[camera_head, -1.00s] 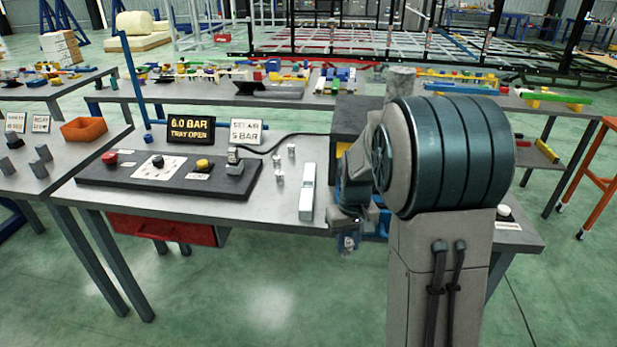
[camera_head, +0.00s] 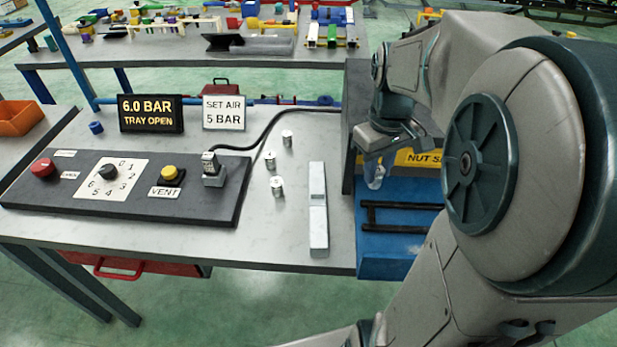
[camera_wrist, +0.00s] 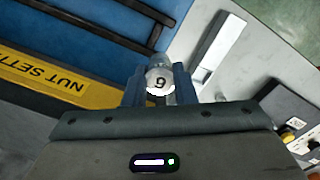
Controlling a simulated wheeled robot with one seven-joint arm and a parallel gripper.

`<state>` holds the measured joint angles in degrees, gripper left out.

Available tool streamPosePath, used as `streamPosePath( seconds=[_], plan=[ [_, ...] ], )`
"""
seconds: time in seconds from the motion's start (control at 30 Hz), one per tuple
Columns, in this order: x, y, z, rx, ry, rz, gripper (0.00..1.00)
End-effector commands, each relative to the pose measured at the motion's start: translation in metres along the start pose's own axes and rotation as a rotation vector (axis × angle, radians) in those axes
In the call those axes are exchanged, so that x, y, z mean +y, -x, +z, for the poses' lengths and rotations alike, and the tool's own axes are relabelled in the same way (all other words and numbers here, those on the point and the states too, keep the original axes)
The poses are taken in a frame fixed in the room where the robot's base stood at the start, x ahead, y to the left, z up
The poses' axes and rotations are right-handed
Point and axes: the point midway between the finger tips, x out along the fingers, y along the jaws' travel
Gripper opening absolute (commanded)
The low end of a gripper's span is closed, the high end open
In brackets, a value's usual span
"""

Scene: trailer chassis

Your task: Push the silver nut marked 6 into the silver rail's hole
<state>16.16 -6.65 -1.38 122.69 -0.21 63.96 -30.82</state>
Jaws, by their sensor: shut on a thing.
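My gripper (camera_head: 374,178) is shut on the silver nut (camera_wrist: 160,82), whose end face carries a dark mark that reads as a 6 turned over, between the two blue fingers in the wrist view. In the head view the held nut is too small and blurred to make out. The gripper hangs above the blue nut-setter unit, right of the silver rail. The silver rail (camera_head: 318,225) is a long bar lying on the grey table; it also shows in the wrist view (camera_wrist: 220,48), apart from the nut. I cannot make out its hole clearly.
Three small silver nuts (camera_head: 276,185) stand left of the rail. A dark control panel (camera_head: 215,205) with a dial and buttons lies further left. The blue unit (camera_head: 385,262) has black bars and a yellow label (camera_head: 420,158). A sign (camera_head: 150,113) reads 6.0 BAR, TRAY OPEN.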

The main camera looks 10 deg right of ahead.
Motion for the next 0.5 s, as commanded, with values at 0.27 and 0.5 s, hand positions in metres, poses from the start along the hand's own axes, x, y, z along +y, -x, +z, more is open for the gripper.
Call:
streamPosePath(
  seconds=[0.27, 0.5],
  plan=[
    [-0.024, -0.02, -0.024, -0.005, 0.006, -0.002, 0.02],
    [-0.062, -0.053, -0.063, -0.004, 0.005, -0.002, 0.02]
  ],
)
